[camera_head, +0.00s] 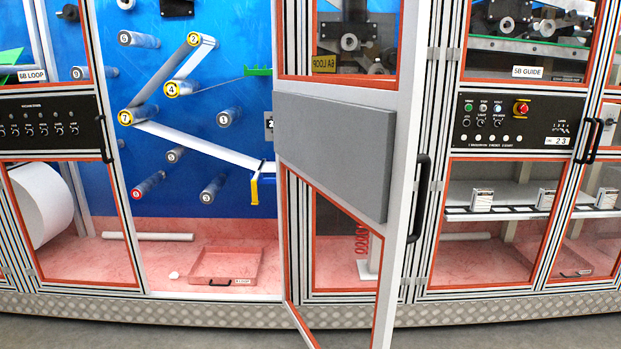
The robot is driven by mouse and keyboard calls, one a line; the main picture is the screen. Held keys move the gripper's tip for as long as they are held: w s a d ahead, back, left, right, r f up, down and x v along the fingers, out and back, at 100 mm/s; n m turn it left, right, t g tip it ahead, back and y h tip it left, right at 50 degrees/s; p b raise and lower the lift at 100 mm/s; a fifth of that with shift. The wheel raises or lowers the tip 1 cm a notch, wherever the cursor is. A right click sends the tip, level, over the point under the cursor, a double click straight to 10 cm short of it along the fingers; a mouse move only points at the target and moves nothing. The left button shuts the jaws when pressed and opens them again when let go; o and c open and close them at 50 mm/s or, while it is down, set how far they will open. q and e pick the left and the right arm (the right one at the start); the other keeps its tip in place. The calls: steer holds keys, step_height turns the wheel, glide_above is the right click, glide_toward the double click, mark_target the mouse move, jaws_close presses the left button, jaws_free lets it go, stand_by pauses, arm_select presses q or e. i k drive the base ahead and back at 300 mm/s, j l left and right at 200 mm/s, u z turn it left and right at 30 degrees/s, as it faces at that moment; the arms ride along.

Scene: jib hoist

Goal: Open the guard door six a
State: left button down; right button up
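The guard door 6A (408,90) stands wide open, swung outward on the right side of its bay. Its inner side faces me, with a grey panel back (335,152) across its middle. Neither of my grippers is in view.
A red tray (226,264) and a small white round thing (174,275) lie on the bay floor, with a white tube (150,237) behind. Grey floor (180,338) runs in front.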

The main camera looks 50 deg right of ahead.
mark_target(354, 142)
steer(key=l+u, duration=0.25)
steer(key=l, duration=0.15)
steer(key=k+l+u, duration=0.1)
steer(key=l+u, duration=0.15)
steer(key=l, duration=0.2)
steer(key=k+l+u, duration=0.1)
steer(key=l+u, duration=0.15)
steer(key=l, duration=0.15)
steer(key=k+l+u, duration=0.1)
steer(key=l+u, duration=0.2)
steer(key=k+l+u, duration=0.25)
steer(key=l, duration=0.2)
steer(key=i, duration=0.05)
